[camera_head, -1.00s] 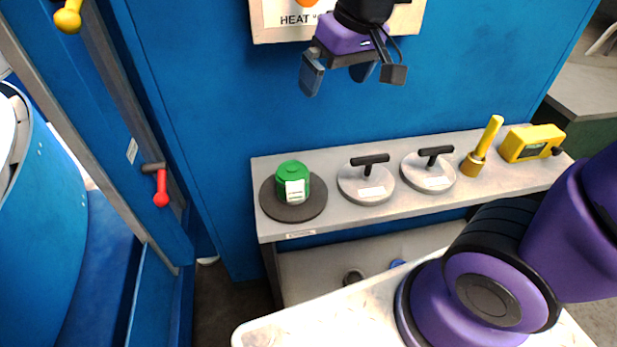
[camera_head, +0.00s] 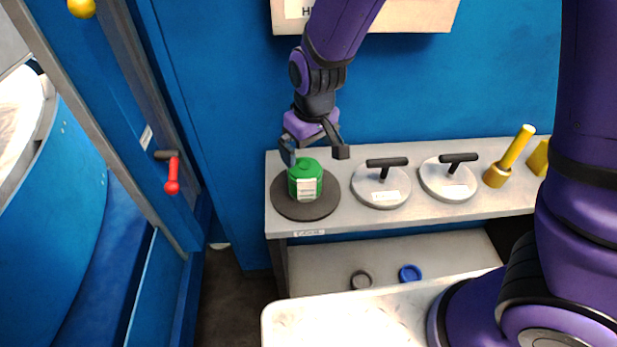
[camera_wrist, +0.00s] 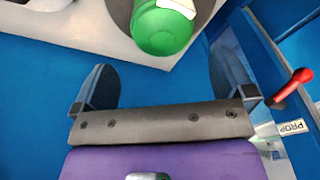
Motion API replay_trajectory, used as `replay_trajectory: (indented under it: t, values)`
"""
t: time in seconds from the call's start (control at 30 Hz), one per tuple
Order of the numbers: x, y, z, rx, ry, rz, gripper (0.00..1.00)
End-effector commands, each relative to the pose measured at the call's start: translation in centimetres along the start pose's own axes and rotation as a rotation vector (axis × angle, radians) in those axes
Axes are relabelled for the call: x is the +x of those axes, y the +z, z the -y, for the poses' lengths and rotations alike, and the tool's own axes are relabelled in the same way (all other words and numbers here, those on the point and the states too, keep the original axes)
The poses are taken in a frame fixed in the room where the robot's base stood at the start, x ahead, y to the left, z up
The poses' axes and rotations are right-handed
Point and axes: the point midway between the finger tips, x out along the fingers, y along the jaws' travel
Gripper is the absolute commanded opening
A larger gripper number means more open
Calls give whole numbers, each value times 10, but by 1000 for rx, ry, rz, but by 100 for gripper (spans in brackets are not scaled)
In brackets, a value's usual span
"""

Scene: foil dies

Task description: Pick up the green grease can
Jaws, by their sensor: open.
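The green grease can (camera_head: 305,178), with a white label on its front, stands upright on a dark round pad (camera_head: 326,206) at the left end of the grey shelf. My gripper (camera_head: 315,151) is open and empty, just above and slightly behind the can's top in the head view. In the wrist view, the can (camera_wrist: 165,31) shows at the top, ahead of the two spread fingers (camera_wrist: 163,85) and not between them. The can's upper part is cut off by that frame's edge.
Two round metal discs with black handles (camera_head: 381,186) (camera_head: 449,180) and a yellow-handled tool (camera_head: 510,157) stand right of the can on the shelf (camera_head: 400,218). A blue wall (camera_head: 215,120) is behind. A red-knobbed lever (camera_head: 172,180) is at left. A lower shelf (camera_head: 320,268) holds small rings.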

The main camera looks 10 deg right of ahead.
Motion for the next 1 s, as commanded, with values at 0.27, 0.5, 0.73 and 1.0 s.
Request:
replay_trajectory:
  t: [0.27,0.5,0.73,1.0]
  values:
    - [33,1,0,2,0,3,100]
    - [50,2,1,4,0,5,100]
    - [79,2,2,4,0,4,100]
    - [88,2,3,2,0,1,100]
